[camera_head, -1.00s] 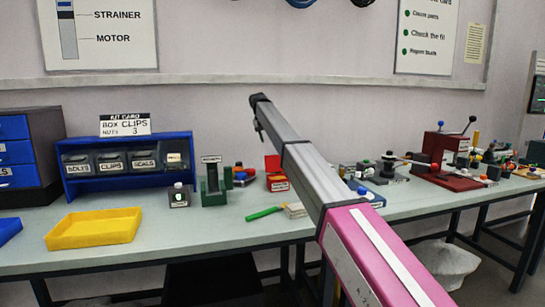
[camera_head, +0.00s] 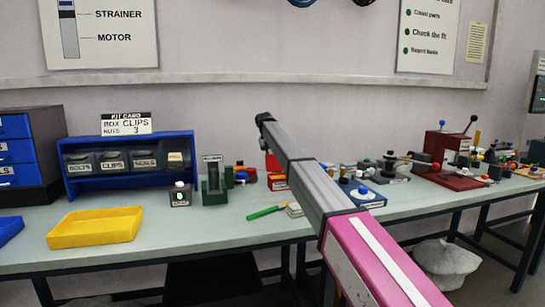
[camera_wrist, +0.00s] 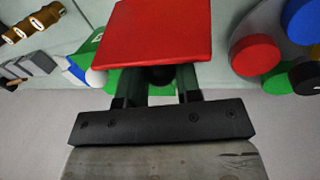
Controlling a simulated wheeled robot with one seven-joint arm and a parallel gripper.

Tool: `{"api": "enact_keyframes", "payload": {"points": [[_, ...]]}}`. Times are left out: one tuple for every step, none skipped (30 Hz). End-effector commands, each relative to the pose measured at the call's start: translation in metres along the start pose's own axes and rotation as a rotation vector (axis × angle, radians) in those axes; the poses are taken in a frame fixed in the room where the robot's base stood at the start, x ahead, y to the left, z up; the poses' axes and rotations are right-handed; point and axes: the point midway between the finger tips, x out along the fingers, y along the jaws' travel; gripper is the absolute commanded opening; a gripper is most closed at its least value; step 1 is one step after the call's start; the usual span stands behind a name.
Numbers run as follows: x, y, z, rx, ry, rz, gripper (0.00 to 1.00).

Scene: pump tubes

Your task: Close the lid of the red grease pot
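The red grease pot (camera_head: 278,182) stands on the bench in the head view, left of my arm. Its red lid (camera_head: 271,161) stands raised at the back, partly covered by my arm. My gripper (camera_head: 264,138) is above and close to the lid, its tips hard to make out. In the wrist view a flat red panel, which looks like the lid (camera_wrist: 160,35), lies in front of my gripper (camera_wrist: 160,88). The visible finger parts stand apart with no held thing between them. The panel hides the tips, and I cannot tell whether they touch it.
A green-handled brush (camera_head: 265,212) lies in front of the pot. A blue-based part (camera_head: 366,195) is to the right. The bench front by the yellow tray (camera_head: 95,228) is clear.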

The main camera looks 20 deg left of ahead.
Motion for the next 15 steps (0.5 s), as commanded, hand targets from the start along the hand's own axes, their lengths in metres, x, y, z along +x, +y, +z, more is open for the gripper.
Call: {"api": "enact_keyframes", "payload": {"points": [[-0.0002, -0.0002, 0.0, 0.0, 0.0, 0.0, 0.05], [-0.0002, -0.0001, 0.0, 0.0, 0.0, 0.0, 0.0], [-0.0002, -0.0001, 0.0, 0.0, 0.0, 0.0, 0.0], [-0.0003, -0.0002, 0.0001, 0.0, 0.0, 0.0, 0.0], [-0.0003, -0.0002, 0.0002, 0.0, 0.0, 0.0, 0.0], [-0.0004, -0.0001, 0.0004, 0.0, 0.002, -0.001, 0.0], [-0.0006, -0.0001, 0.0008, 0.001, 0.004, -0.001, 0.0], [-0.0007, 0.0, 0.0013, 0.002, 0.007, -0.001, 0.0], [-0.001, 0.0003, 0.0021, 0.003, 0.012, -0.002, 0.0], [-0.0013, 0.0004, 0.0029, 0.004, 0.018, -0.003, 0.0], [-0.0017, 0.0006, 0.0037, 0.006, 0.026, -0.004, 0.0], [-0.0023, 0.0009, 0.005, 0.009, 0.039, -0.006, 0.0], [-0.0028, 0.0012, 0.0064, 0.012, 0.049, -0.008, 0.0], [-0.0034, 0.0016, 0.0078, 0.015, 0.062, -0.01, 0.0], [-0.0043, 0.002, 0.0098, 0.019, 0.082, -0.012, 0.0]]}}
